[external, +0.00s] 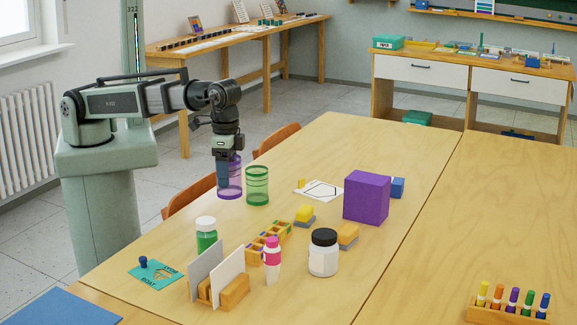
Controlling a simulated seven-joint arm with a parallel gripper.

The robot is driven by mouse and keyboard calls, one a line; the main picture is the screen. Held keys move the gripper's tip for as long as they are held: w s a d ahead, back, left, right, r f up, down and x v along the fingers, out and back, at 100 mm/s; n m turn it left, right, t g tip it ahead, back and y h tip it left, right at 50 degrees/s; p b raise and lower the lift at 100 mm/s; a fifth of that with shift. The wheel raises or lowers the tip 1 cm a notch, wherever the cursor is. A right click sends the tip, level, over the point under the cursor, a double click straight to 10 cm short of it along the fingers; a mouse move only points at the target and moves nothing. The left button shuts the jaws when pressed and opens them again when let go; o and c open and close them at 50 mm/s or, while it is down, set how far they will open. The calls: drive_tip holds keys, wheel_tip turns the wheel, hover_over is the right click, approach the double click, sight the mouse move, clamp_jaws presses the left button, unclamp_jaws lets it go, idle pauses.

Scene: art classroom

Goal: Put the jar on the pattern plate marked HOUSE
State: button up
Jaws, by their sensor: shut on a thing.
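My gripper (226,172) points down at the table's left edge and is shut on a see-through purple jar (235,187). The jar is upright; I cannot tell whether its base touches the table. A see-through green jar (257,186) stands just right of it. A white plate (305,190) with a dark house-like outline lies flat further right, with a small yellow block at its left corner. A teal plate (168,280) with cut-outs and lettering lies at the front left, a blue knob on it. Its lettering looks like BOAT but is small.
A purple box (366,197) stands right of the white plate, with a blue block behind it.

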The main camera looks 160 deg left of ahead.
drive_tip(key=s+a+n, duration=0.2)
drive_tip(key=s+a, duration=0.2)
drive_tip(key=a, duration=1.2)
drive_tip(key=n, duration=0.2)
approach(320, 190)
drive_tip(key=shift+d+f+n, duration=0.1)
drive_tip(key=shift+f+n, duration=0.2)
drive_tip(key=shift+f, duration=1.25)
drive_tip(key=shift+f, duration=0.15)
drive_tip(key=o, duration=1)
drive_tip(key=shift+o, duration=0.2)
wheel_tip(320, 190, up, 12)
drive_tip(key=shift+r, duration=0.2)
